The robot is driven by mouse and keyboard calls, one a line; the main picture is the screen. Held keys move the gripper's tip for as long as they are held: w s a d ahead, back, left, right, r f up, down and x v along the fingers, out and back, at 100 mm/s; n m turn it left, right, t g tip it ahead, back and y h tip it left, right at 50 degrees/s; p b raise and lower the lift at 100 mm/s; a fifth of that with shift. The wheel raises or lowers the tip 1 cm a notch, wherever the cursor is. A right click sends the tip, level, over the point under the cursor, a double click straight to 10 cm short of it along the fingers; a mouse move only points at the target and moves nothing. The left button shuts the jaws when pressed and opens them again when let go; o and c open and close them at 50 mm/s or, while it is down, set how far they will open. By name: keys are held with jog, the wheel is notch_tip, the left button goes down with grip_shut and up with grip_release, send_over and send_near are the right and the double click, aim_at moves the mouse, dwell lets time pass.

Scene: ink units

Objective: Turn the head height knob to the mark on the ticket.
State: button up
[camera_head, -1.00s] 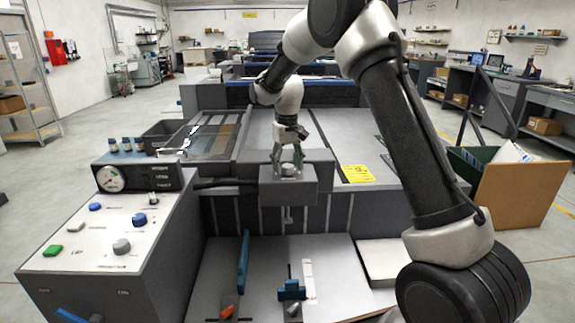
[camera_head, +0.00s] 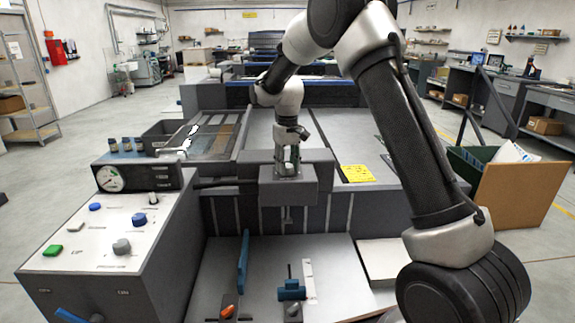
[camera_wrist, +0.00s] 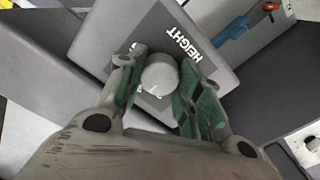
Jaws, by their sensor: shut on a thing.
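The head height knob (camera_wrist: 160,74) is a round light grey knob on top of the dark grey head block (camera_head: 290,186). White lettering reading "HEIGHT" shows beside it in the wrist view. My gripper (camera_head: 288,168) points down over the block, and in the wrist view its green-padded fingers (camera_wrist: 152,92) stand on both sides of the knob, shut on it. The fingers and palm hide part of the dial markings. The yellow ticket (camera_head: 356,173) lies on the flat grey surface right of the block; its writing is too small to read.
A control panel (camera_head: 100,235) with blue, green and grey buttons and a gauge (camera_head: 110,178) stands at left. Blue guides (camera_head: 291,290) and an orange-tipped lever (camera_head: 227,311) sit on the lower table in front. A crate with a brown board (camera_head: 518,195) stands at right.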

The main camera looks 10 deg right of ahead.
aim_at(288, 165)
jog(key=n, duration=0.3)
jog(key=shift+n, duration=2.4)
jog(key=o, duration=1.1)
jog(key=shift+c, duration=0.2)
notch_tip(288, 165, up, 12)
